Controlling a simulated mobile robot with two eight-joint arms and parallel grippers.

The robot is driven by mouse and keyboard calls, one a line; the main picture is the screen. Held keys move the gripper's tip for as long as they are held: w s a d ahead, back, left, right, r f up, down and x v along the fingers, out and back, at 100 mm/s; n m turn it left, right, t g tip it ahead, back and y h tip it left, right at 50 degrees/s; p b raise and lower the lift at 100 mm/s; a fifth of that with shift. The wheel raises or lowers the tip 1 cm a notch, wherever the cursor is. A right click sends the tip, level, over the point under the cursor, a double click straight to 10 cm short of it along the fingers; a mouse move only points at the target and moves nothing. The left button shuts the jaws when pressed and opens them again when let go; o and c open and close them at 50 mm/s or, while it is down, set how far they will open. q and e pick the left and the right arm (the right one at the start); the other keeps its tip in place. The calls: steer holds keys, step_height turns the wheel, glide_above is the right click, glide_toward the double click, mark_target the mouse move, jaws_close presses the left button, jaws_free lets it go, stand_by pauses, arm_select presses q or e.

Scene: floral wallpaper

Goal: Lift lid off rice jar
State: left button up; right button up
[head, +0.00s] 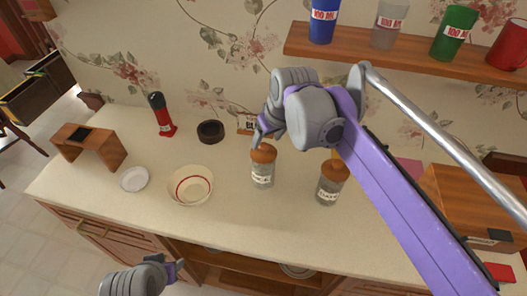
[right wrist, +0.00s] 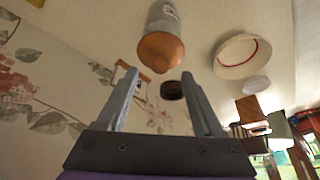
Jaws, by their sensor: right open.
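A glass jar (head: 262,178) with a brown wooden lid (head: 263,153) stands on the counter near the middle; its label is too small to read surely. A second similar jar (head: 328,192) with a wooden lid (head: 335,170) stands to its right. My right gripper (head: 262,138) is just above and behind the first jar's lid, open and empty. In the right wrist view, a wooden lid (right wrist: 160,50) shows beyond the open fingertips (right wrist: 164,82), apart from them. My left gripper (head: 180,271) is low at the front left, away from the jars; its jaws are unclear.
A white bowl (head: 190,187), small plate (head: 134,179), dark round dish (head: 210,132), red-and-black bottle (head: 161,115) and wooden stand (head: 90,145) are on the left. A wooden box (head: 470,205) is on the right. A wall shelf (head: 400,57) holds several cups.

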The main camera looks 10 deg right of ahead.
mark_target(264, 145)
steer(key=x, duration=0.3)
steer(key=shift+w+a+f, duration=0.1)
steer(key=shift+w+f, duration=0.1)
steer(key=shift+f, duration=0.15)
jaws_close()
